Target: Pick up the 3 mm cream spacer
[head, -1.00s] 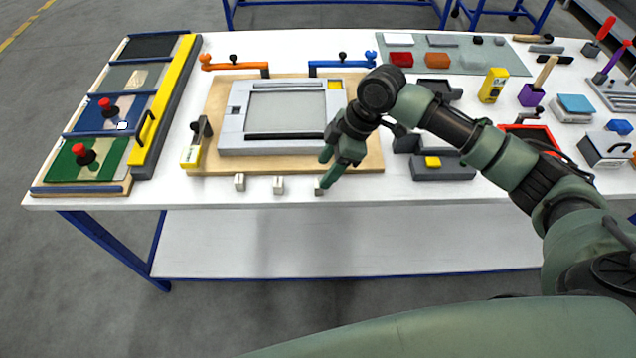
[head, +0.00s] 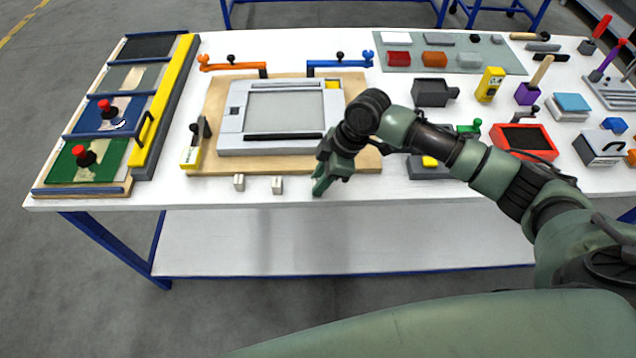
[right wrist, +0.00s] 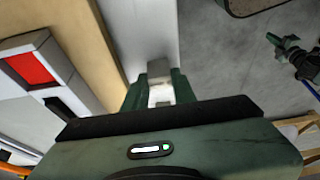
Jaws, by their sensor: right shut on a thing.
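My right gripper (head: 322,187) is near the front edge of the white table (head: 215,225), just off the front right part of the wooden board (head: 360,165). In the right wrist view its two green fingers (right wrist: 160,93) are shut on a small block with a cream-white face (right wrist: 160,96), taken to be the cream spacer. In the head view the held piece is hidden by the fingers. Two small pale blocks (head: 239,181) (head: 278,185) stand on the table to the left of the gripper. Their thickness cannot be read. My left gripper is not in view.
A grey frame fixture (head: 230,143) with orange (head: 235,66) and blue (head: 335,64) clamps sits on the board. Trays with red knobs (head: 108,105) stand at left. Bins, blocks and tools fill the right side. The front table strip is mostly clear.

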